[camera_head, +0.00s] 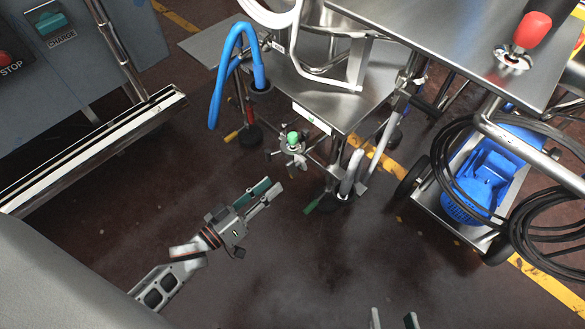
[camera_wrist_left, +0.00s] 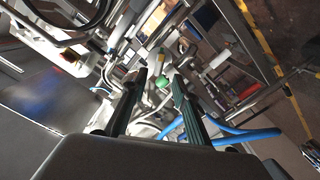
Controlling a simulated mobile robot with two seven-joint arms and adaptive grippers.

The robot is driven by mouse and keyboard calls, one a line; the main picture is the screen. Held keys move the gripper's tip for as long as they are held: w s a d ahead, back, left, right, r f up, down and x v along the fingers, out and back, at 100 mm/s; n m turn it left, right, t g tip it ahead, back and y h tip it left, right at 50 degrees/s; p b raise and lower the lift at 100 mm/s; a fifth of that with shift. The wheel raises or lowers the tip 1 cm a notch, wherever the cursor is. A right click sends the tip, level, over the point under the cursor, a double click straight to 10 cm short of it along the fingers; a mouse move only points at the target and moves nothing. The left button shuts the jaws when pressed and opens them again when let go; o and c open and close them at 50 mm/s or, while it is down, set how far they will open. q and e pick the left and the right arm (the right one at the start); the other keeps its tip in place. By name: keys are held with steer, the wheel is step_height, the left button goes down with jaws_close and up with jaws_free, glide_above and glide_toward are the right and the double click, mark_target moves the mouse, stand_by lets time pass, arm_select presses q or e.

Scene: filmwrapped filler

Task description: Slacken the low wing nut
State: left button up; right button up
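A small fitting with a green cap (camera_head: 293,138) and several arms around it sits low at the front of the steel machine. I cannot tell for sure which part of it is the low wing nut. In the left wrist view the green part (camera_wrist_left: 162,82) shows just beyond the fingertips, between them. My left gripper (camera_head: 268,190) is open and empty, a little below and left of the fitting, apart from it. Its two fingers (camera_wrist_left: 160,78) stand apart in the left wrist view. My right gripper (camera_head: 394,318) shows only its fingertips at the bottom edge, apart.
A blue hose (camera_head: 215,92) loops left of the fitting. Machine legs and a steel plate (camera_head: 330,95) surround it. A cart with a blue pump (camera_head: 478,185) and black cables (camera_head: 535,200) stands right. A grey cabinet (camera_head: 75,75) is at left. The floor below the fitting is clear.

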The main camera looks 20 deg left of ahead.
mark_target(288, 170)
arm_select(q)
steer(key=b+x, duration=0.1)
steer(key=x, duration=0.6)
steer(key=shift+w+r, duration=0.1)
steer(key=shift+w, duration=0.2)
jaws_close()
arm_select(e)
steer(key=shift+s+a+f+m, duration=0.1)
steer(key=shift+s+a+m, duration=0.1)
steer(key=shift+a+m, duration=0.25)
steer(key=shift+s+a+f+m, duration=0.1)
steer(key=shift+s+a+m, duration=0.05)
steer(key=shift+a+m, duration=0.3)
